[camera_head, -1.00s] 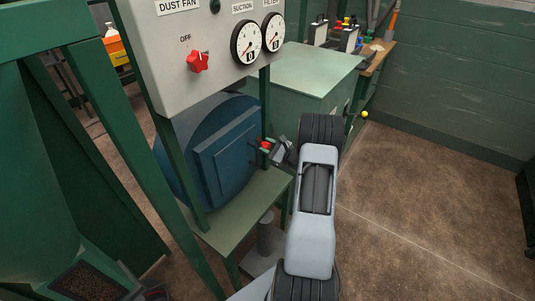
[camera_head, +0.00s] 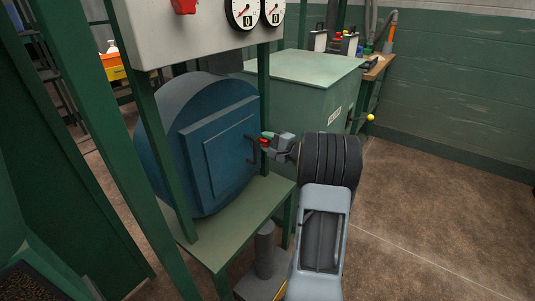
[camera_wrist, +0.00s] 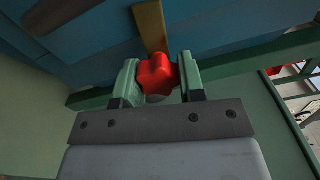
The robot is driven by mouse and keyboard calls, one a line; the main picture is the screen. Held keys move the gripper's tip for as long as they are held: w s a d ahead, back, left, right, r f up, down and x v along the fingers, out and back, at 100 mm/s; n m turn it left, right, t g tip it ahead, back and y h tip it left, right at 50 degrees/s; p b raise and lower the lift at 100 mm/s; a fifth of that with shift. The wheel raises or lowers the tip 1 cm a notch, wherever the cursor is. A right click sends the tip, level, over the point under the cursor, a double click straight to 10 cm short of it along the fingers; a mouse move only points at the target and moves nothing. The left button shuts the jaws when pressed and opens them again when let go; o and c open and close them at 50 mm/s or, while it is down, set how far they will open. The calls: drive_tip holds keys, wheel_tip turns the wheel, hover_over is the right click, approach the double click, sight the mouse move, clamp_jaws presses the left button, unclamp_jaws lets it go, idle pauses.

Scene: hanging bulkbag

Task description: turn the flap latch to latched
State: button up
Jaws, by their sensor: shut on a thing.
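The flap latch shows as a red star-shaped knob (camera_wrist: 157,73) in the wrist view, with a brass-coloured bar (camera_wrist: 150,26) running from it towards the blue surface. My gripper (camera_wrist: 160,80) has its two green fingers on either side of the knob, shut on it. In the head view the red knob (camera_head: 265,141) is small at the right side of the blue flap (camera_head: 225,145), and my gripper (camera_head: 268,138) reaches it from the right. The fingers partly hide the knob there, so the latch's exact angle is hard to tell.
A grey control panel (camera_head: 190,35) with gauges is above the blue housing (camera_head: 165,145). Green frame posts (camera_head: 110,150) stand at the left. A green cabinet (camera_head: 305,95) stands behind my gripper. The floor (camera_head: 440,220) at the right is clear.

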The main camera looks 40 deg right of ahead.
drive_tip(key=shift+n+b, duration=1.1)
drive_tip(key=shift+b, duration=0.5)
drive_tip(key=o, duration=0.9)
drive_tip(key=p+v, duration=0.2)
drive_tip(key=v, duration=1.1)
drive_tip(key=shift+s+d+p, duration=0.15)
drive_tip(key=shift+s+p, duration=0.15)
drive_tip(key=shift+s, duration=0.05)
